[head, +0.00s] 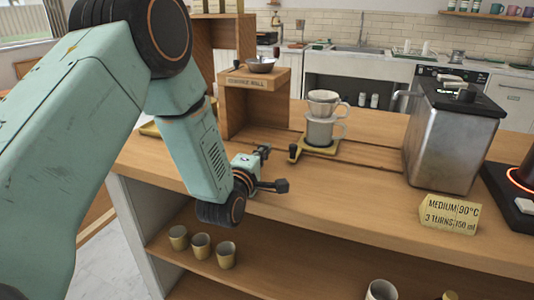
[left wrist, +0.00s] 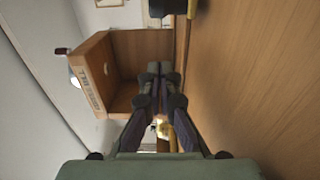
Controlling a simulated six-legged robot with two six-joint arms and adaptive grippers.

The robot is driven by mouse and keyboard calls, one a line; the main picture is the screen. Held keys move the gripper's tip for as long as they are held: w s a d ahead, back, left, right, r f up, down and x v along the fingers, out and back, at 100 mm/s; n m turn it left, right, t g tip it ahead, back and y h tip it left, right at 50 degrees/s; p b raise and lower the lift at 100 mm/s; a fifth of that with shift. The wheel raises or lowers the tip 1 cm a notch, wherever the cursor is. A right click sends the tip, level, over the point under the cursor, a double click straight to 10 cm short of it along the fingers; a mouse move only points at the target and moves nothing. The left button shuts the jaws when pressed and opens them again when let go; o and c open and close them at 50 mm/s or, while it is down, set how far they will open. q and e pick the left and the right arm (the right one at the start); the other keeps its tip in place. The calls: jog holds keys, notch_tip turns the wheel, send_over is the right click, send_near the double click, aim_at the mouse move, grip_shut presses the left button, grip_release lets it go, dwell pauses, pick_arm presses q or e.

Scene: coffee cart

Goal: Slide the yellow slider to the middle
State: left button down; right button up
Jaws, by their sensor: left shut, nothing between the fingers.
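The yellow slider (head: 320,149) is a flat plate on the wooden counter, at the left part of a long groove. It has a dark knob at its left end. A grey mug (head: 320,131) with a white dripper (head: 323,103) on top stands on it. My left gripper (head: 265,150) is just left of the slider, apart from it. Its fingers (left wrist: 158,72) are together and empty in the left wrist view. My right gripper is not in view.
A wooden box (head: 250,112) with a metal bowl (head: 261,65) stands behind the gripper. A metal machine (head: 452,130) and a yellow sign (head: 450,213) stand to the right. The groove between slider and machine looks clear. Cups (head: 201,245) sit on the lower shelf.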

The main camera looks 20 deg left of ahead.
pick_arm(q)
jog(key=s, duration=0.6)
jog(key=s+p, duration=0.1)
jog(key=s, duration=0.2)
jog(key=shift+s+d, duration=0.4)
jog(key=shift+s, duration=0.1)
